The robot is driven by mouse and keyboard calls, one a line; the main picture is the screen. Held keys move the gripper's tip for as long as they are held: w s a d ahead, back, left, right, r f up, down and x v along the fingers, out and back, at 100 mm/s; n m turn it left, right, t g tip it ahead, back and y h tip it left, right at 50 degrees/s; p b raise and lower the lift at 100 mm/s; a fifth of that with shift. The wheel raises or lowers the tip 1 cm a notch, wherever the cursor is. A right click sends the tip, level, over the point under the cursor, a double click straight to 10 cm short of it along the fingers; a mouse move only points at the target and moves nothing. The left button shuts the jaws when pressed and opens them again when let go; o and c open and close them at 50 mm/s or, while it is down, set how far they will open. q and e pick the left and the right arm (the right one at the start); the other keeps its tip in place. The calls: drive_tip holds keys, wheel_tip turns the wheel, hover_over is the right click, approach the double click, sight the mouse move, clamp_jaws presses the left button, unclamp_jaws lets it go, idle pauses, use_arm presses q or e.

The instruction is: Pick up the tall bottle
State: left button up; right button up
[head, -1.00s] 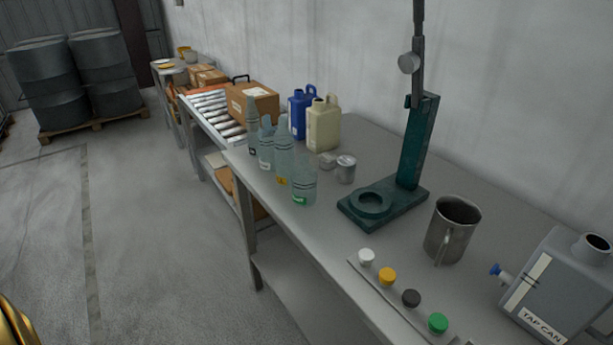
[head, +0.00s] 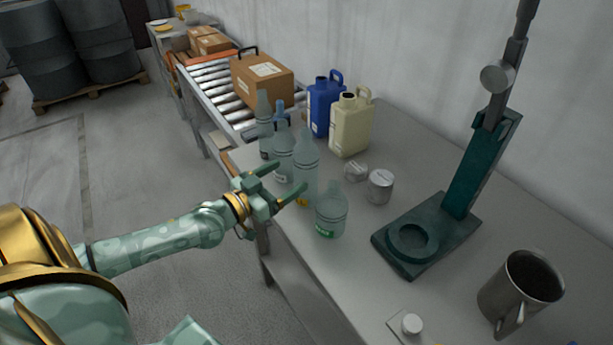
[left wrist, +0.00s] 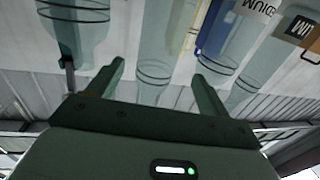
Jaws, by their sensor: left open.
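Several clear bottles stand in a group at the table's near left edge. A tall bottle (head: 306,160) with a yellow label low on it stands nearest my left gripper (head: 291,175). A slim tall bottle (head: 264,128) stands at the back, a mid-height one (head: 284,152) between them, and a squat green-labelled one (head: 331,212) in front. I cannot tell for certain which is the task's tall bottle. My left gripper is open and empty, its fingers pointing at the yellow-labelled bottle. In the left wrist view, a clear bottle (left wrist: 155,50) shows between the open fingers (left wrist: 158,66). My right gripper is not in view.
A blue jug (head: 322,105) and a cream jug (head: 351,125) stand behind the bottles. Small metal tins (head: 380,187) sit to their right. A green stand (head: 465,175) and a steel mug (head: 520,290) are further right. The table between tins and stand is clear.

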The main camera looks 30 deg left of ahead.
sight(312, 163)
use_arm(q)
drive_tip(key=x, duration=0.4)
drive_tip(key=b+x, duration=0.1)
drive_tip(key=x, duration=0.3)
drive_tip(key=shift+w+d+f, duration=0.2)
drive_tip(key=shift+w+d, duration=0.1)
drive_tip(key=shift+w, duration=0.05)
drive_tip(key=c, duration=1.1)
